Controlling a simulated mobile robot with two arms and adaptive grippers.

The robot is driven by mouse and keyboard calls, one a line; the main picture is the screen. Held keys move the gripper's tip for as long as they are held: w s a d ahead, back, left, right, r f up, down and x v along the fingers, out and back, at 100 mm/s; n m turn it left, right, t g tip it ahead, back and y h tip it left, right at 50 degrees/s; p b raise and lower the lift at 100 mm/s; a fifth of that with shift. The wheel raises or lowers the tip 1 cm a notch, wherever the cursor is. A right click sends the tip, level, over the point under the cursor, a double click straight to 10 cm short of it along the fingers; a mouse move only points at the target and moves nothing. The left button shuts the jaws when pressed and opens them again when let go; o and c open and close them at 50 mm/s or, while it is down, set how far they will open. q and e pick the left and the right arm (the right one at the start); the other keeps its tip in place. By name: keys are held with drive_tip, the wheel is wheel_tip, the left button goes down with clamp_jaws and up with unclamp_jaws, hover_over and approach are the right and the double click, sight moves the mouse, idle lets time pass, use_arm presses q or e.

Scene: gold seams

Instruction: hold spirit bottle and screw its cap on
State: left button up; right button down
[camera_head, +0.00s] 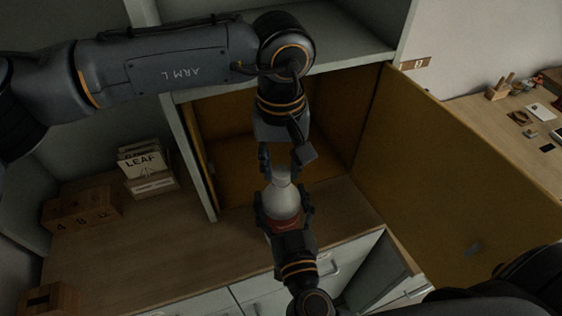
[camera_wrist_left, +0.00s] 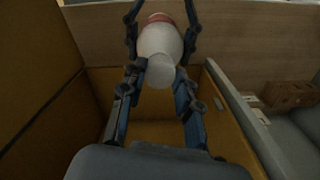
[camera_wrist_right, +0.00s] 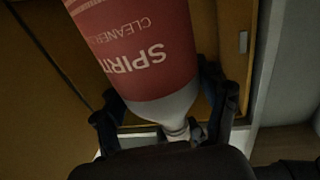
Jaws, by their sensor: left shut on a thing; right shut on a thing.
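The spirit bottle (camera_head: 284,204) is whitish with a red label and stands upright in front of the open cabinet. Its label (camera_wrist_right: 140,50) reads "SPIRIT CLEANER" upside down in the right wrist view. My right gripper (camera_head: 284,193) is shut around the bottle's body from the front. The pale cap (camera_head: 281,172) is at the top of the bottle, and it also shows in the left wrist view (camera_wrist_left: 160,72). My left gripper (camera_head: 281,167) points down from above and is shut on the cap. Whether the cap's thread is engaged cannot be seen.
The cabinet's ochre door (camera_head: 450,165) stands open on the right. The wooden counter (camera_head: 150,250) has free room left of the bottle. Drawers (camera_head: 205,302) lie below.

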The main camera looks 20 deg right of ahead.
use_arm(q)
drive_tip(key=m, duration=1.1)
drive_tip(key=shift+m, duration=0.3)
drive_tip(key=o, duration=0.7)
drive_tip(key=shift+r, duration=2.25)
